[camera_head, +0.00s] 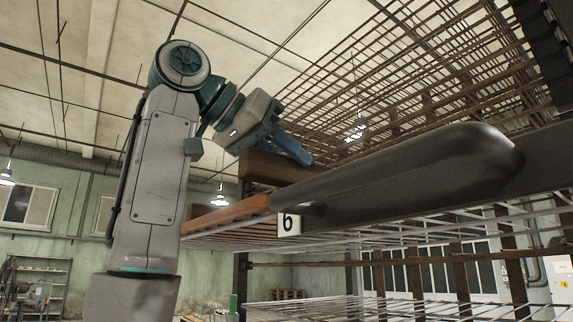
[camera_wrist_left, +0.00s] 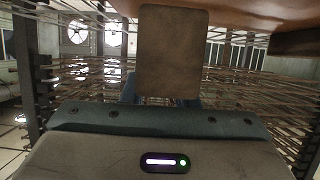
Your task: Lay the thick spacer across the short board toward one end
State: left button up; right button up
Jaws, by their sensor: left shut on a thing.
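The thick spacer (camera_head: 268,168) is a dark brown block at the fingers of my left gripper (camera_head: 292,148). In the left wrist view the spacer (camera_wrist_left: 172,50) stands out as a flat brown rectangle ahead of the blue fingers, which are shut on it. A brown board edge shows at top right of the left wrist view (camera_wrist_left: 296,42). I cannot tell whether the spacer touches the board. My right gripper is out of view.
A long dark rounded shape (camera_head: 410,170) fills the middle right, close to the camera. Wire rack shelves (camera_head: 400,235) lie below, and more wire grids (camera_head: 400,75) hang above. Open room lies left of my arm.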

aim_at(287, 179)
pick_arm(q)
jog(key=shift+f, duration=0.45)
jog(key=shift+w+f+p, duration=0.1)
jog(key=shift+f+p, duration=0.5)
jog(key=shift+f, duration=0.35)
jog(key=shift+w+f, duration=0.15)
jog(key=shift+f, duration=0.25)
jog(key=shift+s, duration=0.25)
jog(key=o, duration=0.6)
jog(key=shift+f, duration=0.1)
jog(key=o, duration=0.4)
jog(key=shift+w, duration=0.15)
jog(key=shift+o, duration=0.2)
